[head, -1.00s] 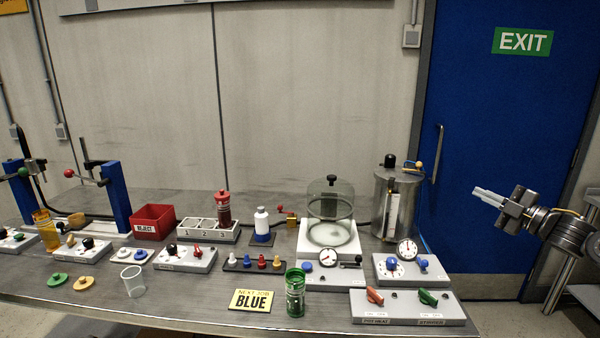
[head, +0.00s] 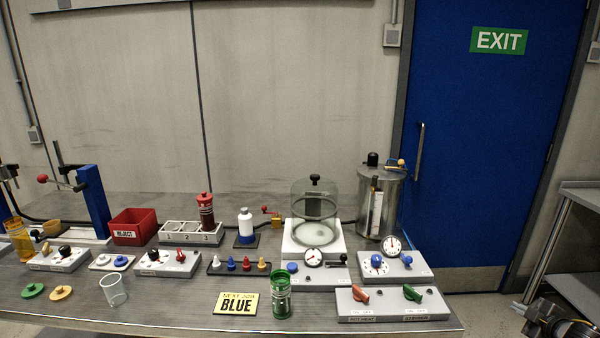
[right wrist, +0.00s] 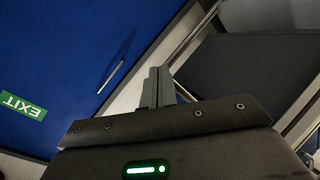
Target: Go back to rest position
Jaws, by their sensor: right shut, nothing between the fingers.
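My right gripper (right wrist: 158,88) shows in the right wrist view with its two grey fingers together and nothing between them. It points toward the blue door and a grey shelf, clear of both. In the head view, only a dark part of my right arm shows at the lower right corner, off the bench's right end. My left gripper is in no view.
The bench (head: 160,308) holds a green cup (head: 281,296), a yellow BLUE sign (head: 236,303), a glass bell jar (head: 314,208), a metal tank (head: 370,215) and a switch panel (head: 390,304). A metal side table (head: 585,195) stands at the right by the blue door (head: 480,130).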

